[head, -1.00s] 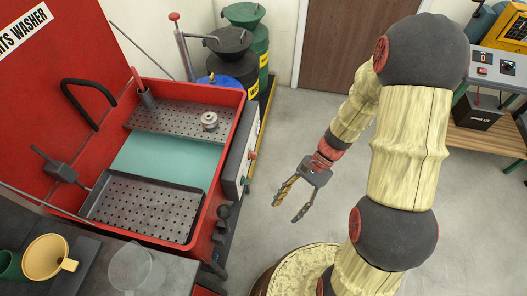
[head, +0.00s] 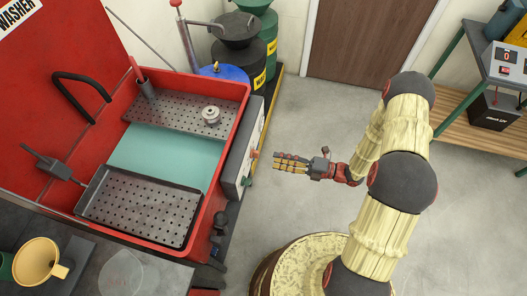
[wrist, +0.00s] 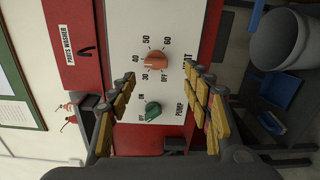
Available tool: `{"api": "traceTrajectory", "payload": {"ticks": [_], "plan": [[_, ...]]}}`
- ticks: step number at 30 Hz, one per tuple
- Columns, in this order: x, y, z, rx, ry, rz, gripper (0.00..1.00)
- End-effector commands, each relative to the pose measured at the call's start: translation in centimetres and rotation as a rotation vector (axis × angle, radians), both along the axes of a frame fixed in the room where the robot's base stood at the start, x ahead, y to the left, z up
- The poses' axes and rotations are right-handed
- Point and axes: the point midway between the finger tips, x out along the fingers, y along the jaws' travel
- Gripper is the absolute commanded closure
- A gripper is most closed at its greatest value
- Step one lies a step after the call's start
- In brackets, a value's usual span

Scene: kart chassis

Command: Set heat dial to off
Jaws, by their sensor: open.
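The parts washer (head: 215,215) is a red tub with a pale control panel on its right side. In the wrist view the heat dial (wrist: 155,61) is an orange-red knob with OFF, 30, 40, 50 and 60 marked around it; I cannot tell its exact setting. It also shows small on the panel in the head view (head: 254,154). A green pump knob (wrist: 152,110) sits below it in the wrist view. My gripper (head: 277,163) is open and empty, pointing at the panel and apart from it. In the wrist view the heat dial appears between its spread fingers (wrist: 160,74).
Drums (head: 238,42) stand behind the washer. A bench with a device (head: 503,62) is at the far right, and a grey bin (wrist: 285,38) shows in the wrist view. The floor (head: 300,115) around my gripper is clear.

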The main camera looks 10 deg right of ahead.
Motion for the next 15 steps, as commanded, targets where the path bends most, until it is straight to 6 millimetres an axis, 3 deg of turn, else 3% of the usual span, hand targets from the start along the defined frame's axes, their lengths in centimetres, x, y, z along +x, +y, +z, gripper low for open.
{"api": "traceTrajectory", "payload": {"ticks": [8,15], "plan": [[0.4,0.8,0.5,0.055,0.1,-0.003,0.5],[1.4,4.0,0.4,0.054,0.098,0.0,0.5]]}}
